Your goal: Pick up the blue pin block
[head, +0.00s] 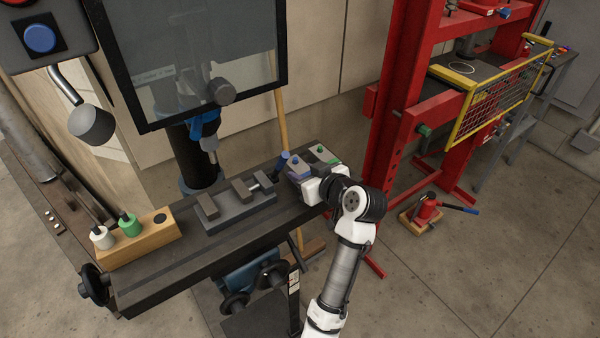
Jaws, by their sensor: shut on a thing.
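The blue pin block (297,169), a small bluish-grey block with a darker blue top detail, is at the right end of the drill press table (240,243). My gripper (303,180) reaches it from the front right and is shut on it. My gripper's own wrist partly hides the fingertips and the block's lower side. I cannot tell whether the block touches the table. A similar grey block with a green pin (322,153) stands just behind and to the right.
A wooden holder (145,246) with white and green pieces stands at the table's left end. A red press frame (395,130) rises behind right.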

